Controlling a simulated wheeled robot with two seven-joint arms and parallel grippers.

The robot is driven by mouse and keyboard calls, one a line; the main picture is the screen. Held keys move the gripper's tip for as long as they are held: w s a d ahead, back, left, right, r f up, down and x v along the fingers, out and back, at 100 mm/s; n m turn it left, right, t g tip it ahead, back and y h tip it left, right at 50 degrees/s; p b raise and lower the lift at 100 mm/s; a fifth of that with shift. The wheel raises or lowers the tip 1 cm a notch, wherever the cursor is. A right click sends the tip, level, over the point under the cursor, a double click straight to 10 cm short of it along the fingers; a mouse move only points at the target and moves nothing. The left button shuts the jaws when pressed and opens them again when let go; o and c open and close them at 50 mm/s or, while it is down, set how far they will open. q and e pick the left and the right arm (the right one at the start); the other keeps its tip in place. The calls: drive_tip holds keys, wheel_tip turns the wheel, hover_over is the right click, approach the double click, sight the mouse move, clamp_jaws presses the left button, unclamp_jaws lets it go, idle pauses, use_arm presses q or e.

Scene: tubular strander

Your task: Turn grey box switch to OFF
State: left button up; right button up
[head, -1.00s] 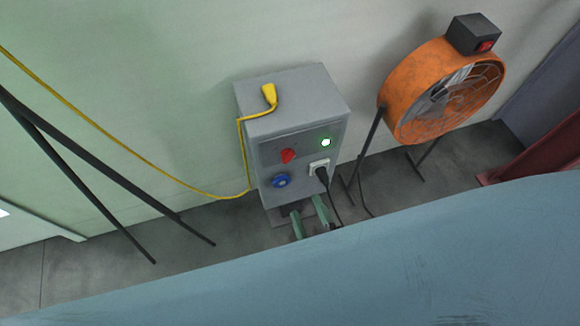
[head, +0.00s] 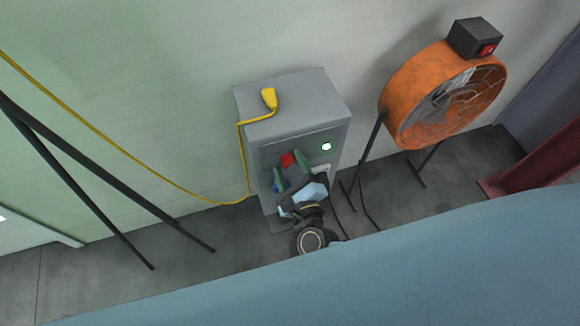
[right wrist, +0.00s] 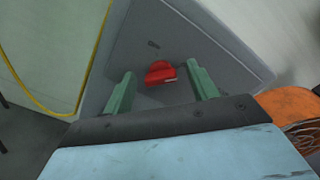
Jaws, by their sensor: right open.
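The grey box (head: 297,97) stands on the floor against the wall, with a red rotary switch (head: 287,160) on its front face. A lit indicator (head: 326,147) sits to the right of the switch. My right gripper (head: 288,162) is in front of the box face, with its green fingers spread. In the right wrist view, the red switch (right wrist: 160,73) shows between and just beyond the open fingers (right wrist: 160,88), with a gap on each side. I cannot tell whether the fingers touch the box. My left gripper is not in view.
A yellow cable with a plug (head: 269,97) lies on top of the box and runs left along the wall. A blue socket (head: 278,187) is partly hidden by my gripper. An orange fan (head: 408,90) stands right of the box. A blue surface (head: 400,270) fills the foreground.

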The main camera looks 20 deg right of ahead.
drive_tip(key=shift+c, duration=0.2)
drive_tip(key=c, duration=0.9)
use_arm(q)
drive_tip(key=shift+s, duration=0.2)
use_arm(e)
drive_tip(key=shift+c, duration=0.2)
